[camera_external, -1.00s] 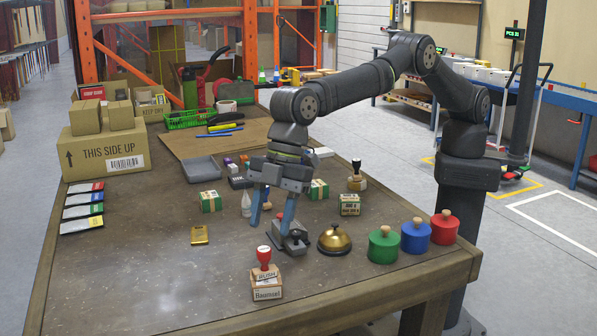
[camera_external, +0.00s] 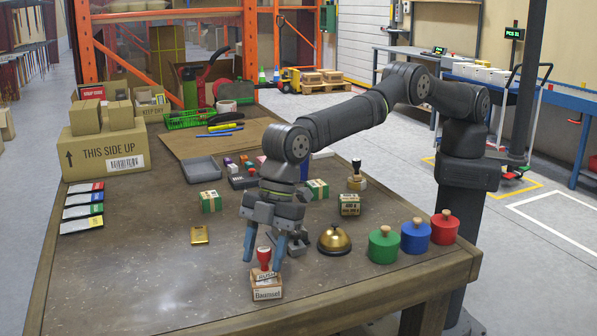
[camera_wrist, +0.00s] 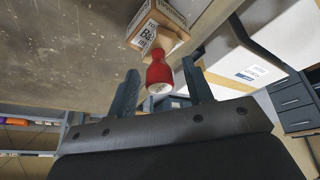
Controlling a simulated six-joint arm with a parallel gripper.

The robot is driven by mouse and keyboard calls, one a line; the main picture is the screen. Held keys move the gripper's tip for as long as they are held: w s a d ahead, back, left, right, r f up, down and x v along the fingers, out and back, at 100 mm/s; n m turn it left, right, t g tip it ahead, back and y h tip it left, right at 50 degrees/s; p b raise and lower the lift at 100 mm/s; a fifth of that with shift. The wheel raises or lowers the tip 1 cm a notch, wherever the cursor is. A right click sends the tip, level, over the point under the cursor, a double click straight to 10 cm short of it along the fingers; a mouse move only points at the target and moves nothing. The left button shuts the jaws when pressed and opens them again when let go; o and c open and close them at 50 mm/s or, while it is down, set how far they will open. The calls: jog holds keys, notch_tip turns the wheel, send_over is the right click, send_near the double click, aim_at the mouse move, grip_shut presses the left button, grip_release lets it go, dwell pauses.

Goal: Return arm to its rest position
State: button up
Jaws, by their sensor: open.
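My gripper (camera_external: 264,255) is over the front part of the wooden table (camera_external: 150,270), with its two blue fingers pointing down and spread. In the wrist view the red handle (camera_wrist: 160,75) shows between or just beyond the fingertips (camera_wrist: 160,88). The fingers do not visibly grip it. My arm reaches from its base at the right across the table.
A brass bell (camera_external: 334,240) and green (camera_external: 383,248), blue (camera_external: 415,239) and red (camera_external: 444,229) knobbed pots stand to the right. A grey device (camera_external: 298,245) is close behind the fingers. Cartons (camera_external: 105,155) stand at the back left. The front left tabletop is clear.

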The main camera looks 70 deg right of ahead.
jog(key=shift+a+f, duration=0.15)
jog(key=shift+f, duration=0.15)
notch_tip(320, 180, up, 4)
jog(key=shift+f, duration=0.1)
jog(key=w+d+r, duration=0.7)
jog(key=d, duration=0.3)
jog(key=w+d+m+t, duration=0.1)
jog(key=w+d+m, duration=0.2)
jog(key=d, duration=0.3)
jog(key=w+d+f+m+t+h, duration=0.1)
jog(key=w+d+m, duration=0.2)
jog(key=w+d, duration=0.1)
jog(key=w+d+f+m, duration=0.1)
jog(key=w+d+m, duration=0.1)
jog(key=w+d, duration=0.2)
jog(key=shift+w+d+m+t+h, duration=0.1)
jog(key=shift+d+m+t+h, duration=0.1)
jog(key=shift+d, duration=0.7)
jog(key=shift+w+d+m+t+h, duration=0.1)
jog(key=shift+d+m+t+h, duration=0.1)
jog(key=shift+d, duration=0.7)
jog(key=w+d+f+m+h, duration=0.1)
jog(key=d+m, duration=0.3)
jog(key=d, duration=0.6)
jog(key=w+d+m+t+h, duration=0.1)
jog(key=d+m, duration=0.3)
jog(key=d, duration=0.6)
jog(key=shift+w+d+f+h, duration=0.15)
jog(key=shift+w+f+h, duration=0.2)
jog(key=shift+w, duration=0.4)
